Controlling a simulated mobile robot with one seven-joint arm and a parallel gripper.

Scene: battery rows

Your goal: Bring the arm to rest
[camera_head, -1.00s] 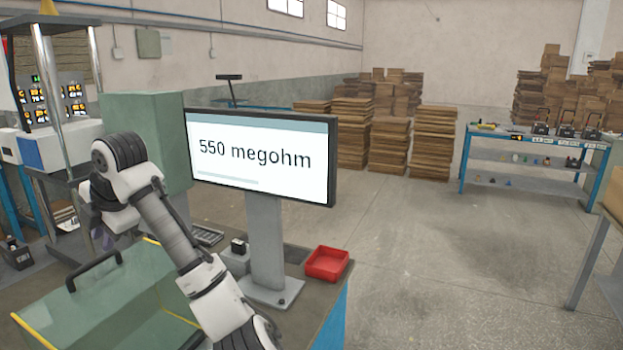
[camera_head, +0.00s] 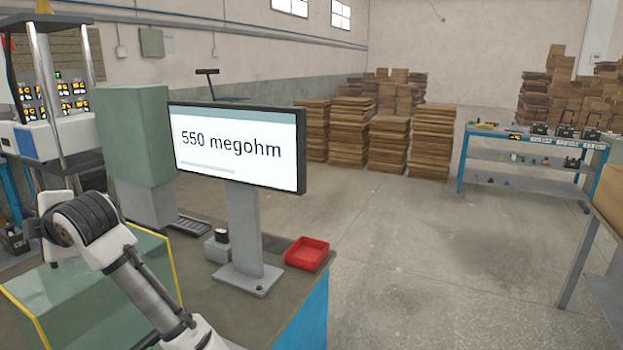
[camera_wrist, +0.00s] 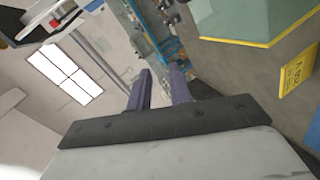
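My arm (camera_head: 140,285) reaches up from the bottom of the head view and bends at the lower left. Its wrist end stands in front of a green see-through cover with yellow edges (camera_head: 55,300). My gripper does not show in the head view. In the wrist view my gripper's (camera_wrist: 160,78) two purple fingers stand apart with a gap between them. Nothing is held between them. The wrist view looks tilted, with a window and wall at left and the green cover (camera_wrist: 245,18) at the upper right.
A monitor (camera_head: 237,148) reading "550 megohm" stands on the bench, with a red tray (camera_head: 307,253) to its right. A green machine (camera_head: 135,140) stands behind my arm. A blue shelf (camera_head: 530,160) and cardboard stacks stand farther back. The floor between is clear.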

